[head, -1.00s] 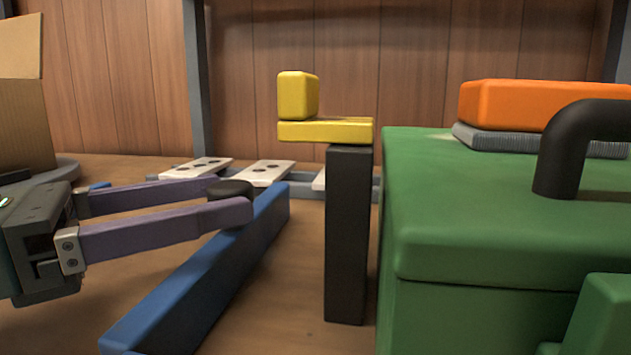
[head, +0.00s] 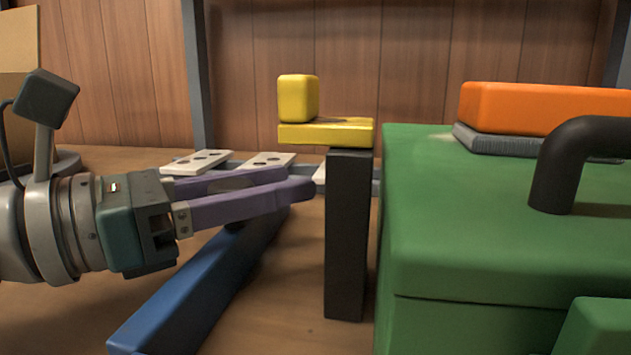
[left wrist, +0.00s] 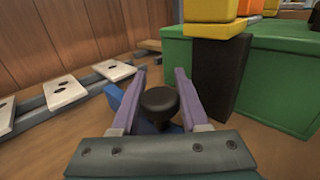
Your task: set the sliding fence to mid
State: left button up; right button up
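The sliding fence appears to be the long blue bar (head: 200,290) lying diagonally on the table in the head view. A round black knob (left wrist: 159,101) stands on it in the left wrist view. My left gripper (head: 300,185) reaches over the bar with its purple fingers apart. In the left wrist view, the knob sits between the open fingers (left wrist: 160,72), with narrow gaps at its sides. In the head view, the near finger largely hides the knob. My right gripper is not in view.
White plates with dark dots (head: 198,162) line a grey rail behind the bar. A black post (head: 347,240) topped by yellow blocks (head: 325,132) stands close to the right of my fingers. A green box (head: 480,240) with an orange block (head: 545,106) fills the right.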

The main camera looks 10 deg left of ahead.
pick_arm(q)
grip_shut()
dwell(0.9)
